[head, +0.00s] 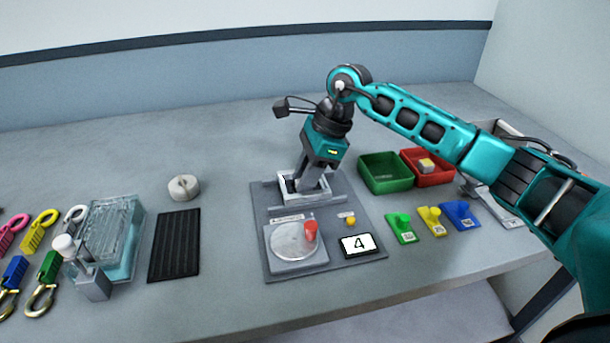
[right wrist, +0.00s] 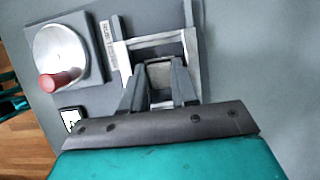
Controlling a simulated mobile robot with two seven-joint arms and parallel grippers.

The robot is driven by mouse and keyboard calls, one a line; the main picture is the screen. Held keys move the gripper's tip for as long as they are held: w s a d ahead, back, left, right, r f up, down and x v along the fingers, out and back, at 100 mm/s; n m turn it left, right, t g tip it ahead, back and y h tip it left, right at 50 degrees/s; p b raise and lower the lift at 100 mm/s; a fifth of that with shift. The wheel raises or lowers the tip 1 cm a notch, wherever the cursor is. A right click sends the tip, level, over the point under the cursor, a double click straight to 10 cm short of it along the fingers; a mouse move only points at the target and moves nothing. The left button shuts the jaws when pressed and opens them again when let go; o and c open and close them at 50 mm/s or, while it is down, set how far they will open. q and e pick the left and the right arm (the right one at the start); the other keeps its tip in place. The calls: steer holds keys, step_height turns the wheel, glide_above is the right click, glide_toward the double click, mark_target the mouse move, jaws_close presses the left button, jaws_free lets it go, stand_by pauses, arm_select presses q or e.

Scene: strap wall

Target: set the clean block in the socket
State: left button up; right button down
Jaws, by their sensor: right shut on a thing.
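The socket is a pale square frame (head: 284,200) on a grey board (head: 345,205); it also shows in the right wrist view (right wrist: 192,62). My right gripper (head: 307,184) points down into this frame, with its fingertips at or inside it. In the right wrist view the two fingers (right wrist: 160,88) are closed on a small grey block (right wrist: 159,74). The block lies within the outline of the frame there. The fingers hide much of it, so I cannot tell whether it rests on the bottom. My left gripper is not in view.
A turntable (head: 290,241) with a red knob (head: 310,231) and a card reading 4 (head: 357,245) stand in front. A green bin (head: 385,173) and a red bin (head: 435,179) holding a block (head: 427,165) stand right. Tags, a clear box (head: 118,228) and a black mat (head: 175,245) lie left.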

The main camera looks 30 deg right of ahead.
steer(key=shift+f, duration=0.2)
stand_by(0.6)
steer(key=c, duration=0.9)
jaws_free()
steer(key=shift+c, duration=0.8)
steer(key=shift+o, duration=0.8)
steer(key=shift+w+r+p, duration=0.1)
steer(key=shift+r+p, duration=0.25)
steer(key=shift+r, duration=0.4)
steer(key=shift+o, duration=0.8)
step_height(320, 180, up, 4)
steer(key=shift+f+p, duration=0.2)
steer(key=shift+p, duration=0.8)
steer(key=shift+r+p, duration=0.4)
steer(key=shift+r, duration=0.15)
